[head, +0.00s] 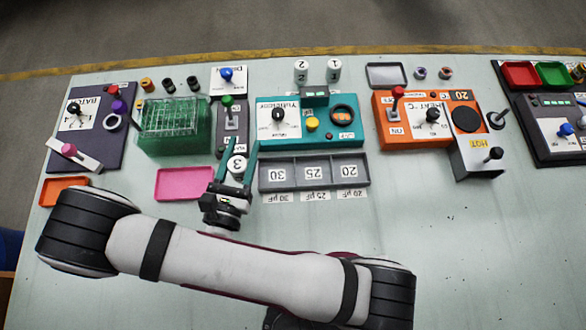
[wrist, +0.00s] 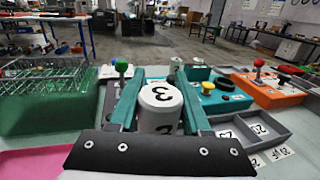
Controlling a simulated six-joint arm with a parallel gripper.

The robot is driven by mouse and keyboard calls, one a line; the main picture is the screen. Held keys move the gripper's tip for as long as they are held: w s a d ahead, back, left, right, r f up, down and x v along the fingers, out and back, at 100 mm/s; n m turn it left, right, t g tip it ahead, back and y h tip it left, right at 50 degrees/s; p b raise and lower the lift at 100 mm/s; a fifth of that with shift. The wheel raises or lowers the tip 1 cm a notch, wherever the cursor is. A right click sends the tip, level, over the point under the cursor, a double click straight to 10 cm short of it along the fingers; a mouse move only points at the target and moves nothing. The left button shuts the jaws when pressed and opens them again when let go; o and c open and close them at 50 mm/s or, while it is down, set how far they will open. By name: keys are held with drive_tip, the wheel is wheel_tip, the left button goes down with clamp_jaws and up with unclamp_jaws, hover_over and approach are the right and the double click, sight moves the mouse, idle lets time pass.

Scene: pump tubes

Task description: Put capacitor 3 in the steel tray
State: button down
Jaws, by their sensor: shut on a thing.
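Capacitor 3 (head: 237,163) is a white cylinder with a black 3 on its top. It stands between the two teal fingers of my gripper (head: 239,157), left of the grey three-part tray. In the wrist view capacitor 3 (wrist: 160,106) sits upright between the fingers, which are shut on it. Its lower part is hidden, so I cannot tell whether it touches the table. The steel tray (head: 387,75) is a shallow grey rectangle with a pale rim at the back, right of centre, and looks empty. My gripper is well in front and left of it.
White capacitors 2 (head: 302,71) and 1 (head: 333,70) stand behind the teal meter box (head: 290,112). The grey compartment tray (head: 315,158) lies right of my gripper. A pink tray (head: 185,184) and green rack (head: 172,143) lie left. An orange box (head: 410,138) stands right.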

wheel_tip(320, 180, down, 8)
drive_tip(key=shift+f, duration=0.1)
drive_tip(key=shift+c, duration=1.8)
unclamp_jaws()
